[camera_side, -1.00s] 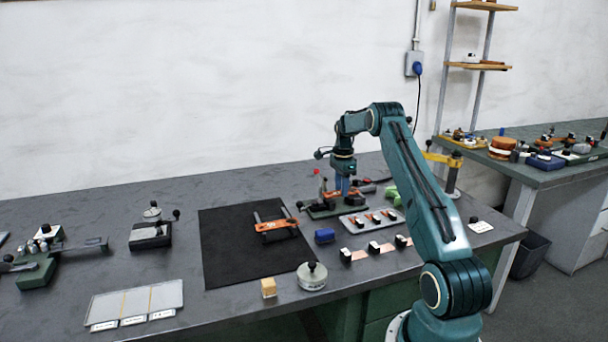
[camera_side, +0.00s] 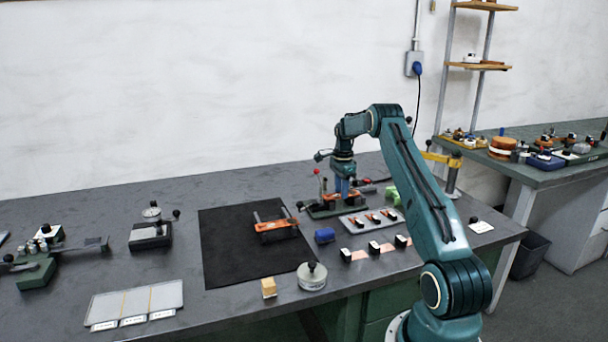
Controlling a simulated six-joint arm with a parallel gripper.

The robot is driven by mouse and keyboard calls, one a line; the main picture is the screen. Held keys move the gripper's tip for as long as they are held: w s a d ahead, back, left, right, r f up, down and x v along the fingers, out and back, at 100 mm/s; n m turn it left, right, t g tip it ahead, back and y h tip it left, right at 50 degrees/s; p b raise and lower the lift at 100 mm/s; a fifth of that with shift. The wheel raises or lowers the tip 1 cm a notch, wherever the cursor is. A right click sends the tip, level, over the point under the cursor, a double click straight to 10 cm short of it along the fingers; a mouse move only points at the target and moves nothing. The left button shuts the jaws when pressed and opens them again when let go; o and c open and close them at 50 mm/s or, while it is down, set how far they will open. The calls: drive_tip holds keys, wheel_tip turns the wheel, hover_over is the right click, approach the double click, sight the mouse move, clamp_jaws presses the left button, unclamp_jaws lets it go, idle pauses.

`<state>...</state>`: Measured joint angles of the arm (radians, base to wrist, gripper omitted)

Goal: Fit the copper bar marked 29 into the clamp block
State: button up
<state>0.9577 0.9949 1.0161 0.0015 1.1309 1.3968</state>
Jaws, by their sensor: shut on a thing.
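My gripper (camera_side: 343,194) points down over a green-based fixture with a red-knobbed lever (camera_side: 322,212), which I take to be the clamp block. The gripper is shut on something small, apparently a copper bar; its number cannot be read. The fingertips and the held bar are largely hidden at this distance, so I cannot tell whether the bar touches the fixture. Several copper pieces with black knobs sit in a grey tray (camera_side: 350,233) just in front of the fixture. More copper pieces with black-and-white handles (camera_side: 360,256) lie on the bench nearer the camera.
A black mat (camera_side: 225,250) with an orange-and-metal fixture (camera_side: 275,226) lies left of the gripper. A blue object (camera_side: 324,235), a round knobbed weight (camera_side: 312,277) and a yellow block (camera_side: 268,287) stand near the front. Green blocks (camera_side: 392,196) are close on the right.

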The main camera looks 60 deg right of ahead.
drive_tip(key=shift+f, duration=0.55)
idle(1.4)
drive_tip(key=o, duration=0.8)
drive_tip(key=shift+r, duration=0.35)
drive_tip(key=shift+r, duration=0.35)
drive_tip(key=shift+r, duration=0.8)
drive_tip(key=o, duration=0.6)
drive_tip(key=shift+c, duration=0.2)
